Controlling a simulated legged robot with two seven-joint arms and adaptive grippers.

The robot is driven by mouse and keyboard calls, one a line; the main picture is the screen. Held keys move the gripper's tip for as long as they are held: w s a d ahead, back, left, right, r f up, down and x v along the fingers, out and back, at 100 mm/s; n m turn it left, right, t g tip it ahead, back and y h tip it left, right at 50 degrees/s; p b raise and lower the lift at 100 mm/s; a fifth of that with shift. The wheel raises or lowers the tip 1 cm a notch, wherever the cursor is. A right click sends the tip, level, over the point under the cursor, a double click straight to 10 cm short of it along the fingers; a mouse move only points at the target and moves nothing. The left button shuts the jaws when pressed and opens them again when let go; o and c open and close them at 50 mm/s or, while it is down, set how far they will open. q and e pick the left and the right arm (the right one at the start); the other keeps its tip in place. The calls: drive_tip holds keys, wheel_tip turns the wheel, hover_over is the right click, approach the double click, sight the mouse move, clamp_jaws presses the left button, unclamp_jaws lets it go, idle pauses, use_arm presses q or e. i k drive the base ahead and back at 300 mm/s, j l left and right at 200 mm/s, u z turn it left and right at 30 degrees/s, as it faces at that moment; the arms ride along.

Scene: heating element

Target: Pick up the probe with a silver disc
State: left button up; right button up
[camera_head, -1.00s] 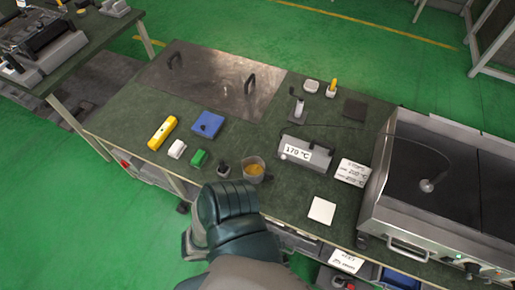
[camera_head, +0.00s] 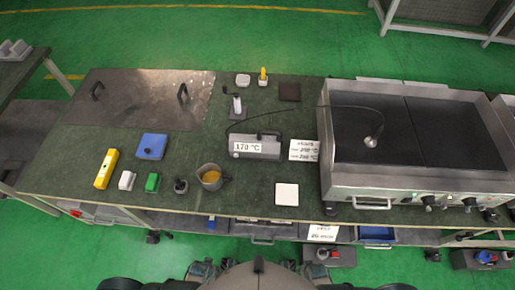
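The probe with a silver disc (camera_head: 371,141) rests on the dark plate of the griddle (camera_head: 342,187), left of the plate's centre divide. A thin black cable arcs from it to the left, towards a grey meter box (camera_head: 262,148) whose display reads 170 °C. A small upright holder with a dark handle (camera_head: 238,104) stands just behind the meter. Neither gripper can be made out; parts of my own body show at the bottom edge, away from the probe.
On the green bench are a metal plate with two handles (camera_head: 140,100), a blue box (camera_head: 152,146), a yellow tool (camera_head: 106,168), a cup of yellow liquid (camera_head: 211,178) and a white square (camera_head: 287,194). The griddle's raised metal rim surrounds the plates.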

sight(371, 142)
drive_tip(key=u, duration=0.15)
drive_tip(key=k+l+z, duration=0.1)
drive_tip(key=z, duration=1.15)
drive_tip(key=l, duration=0.2)
